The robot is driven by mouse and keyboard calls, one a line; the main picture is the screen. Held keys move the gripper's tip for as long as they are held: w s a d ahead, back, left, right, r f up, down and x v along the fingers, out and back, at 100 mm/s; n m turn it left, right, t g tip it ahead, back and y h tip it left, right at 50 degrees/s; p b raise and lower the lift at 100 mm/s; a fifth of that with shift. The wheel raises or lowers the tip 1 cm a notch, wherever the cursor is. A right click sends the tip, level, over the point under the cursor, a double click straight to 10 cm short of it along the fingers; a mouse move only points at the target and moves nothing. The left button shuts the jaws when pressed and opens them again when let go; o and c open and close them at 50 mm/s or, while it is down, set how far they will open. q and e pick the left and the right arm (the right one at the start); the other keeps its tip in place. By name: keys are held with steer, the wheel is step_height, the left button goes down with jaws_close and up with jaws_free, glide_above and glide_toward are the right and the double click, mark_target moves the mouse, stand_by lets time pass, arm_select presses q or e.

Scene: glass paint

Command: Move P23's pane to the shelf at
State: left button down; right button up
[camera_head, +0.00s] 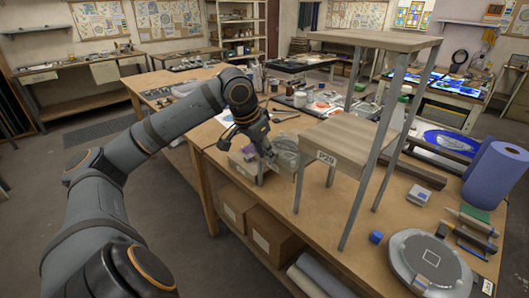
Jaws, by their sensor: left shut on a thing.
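My left gripper (266,158) reaches down over the near-left part of the workbench. It is shut on what looks like a clear glass pane (287,158), seen just right of the fingers. The pane is small and see-through, so its outline and the exact grip are hard to make out. To its right stands a metal-legged rack with a wooden lower board (350,141) and a wooden top shelf (375,40). A tag (325,158) on the lower board's front edge seems to read P23. My right gripper is not in view.
The rack's thin upright legs stand close to the gripper's right. Jars (300,99) stand behind. The top shelf looks empty.

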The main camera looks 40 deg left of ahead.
arm_select(q)
steer(key=shift+f, duration=0.2)
steer(key=c, duration=1.1)
jaws_free()
steer(key=shift+o, duration=0.2)
steer(key=shift+r, duration=0.1)
steer(key=v, duration=1.2)
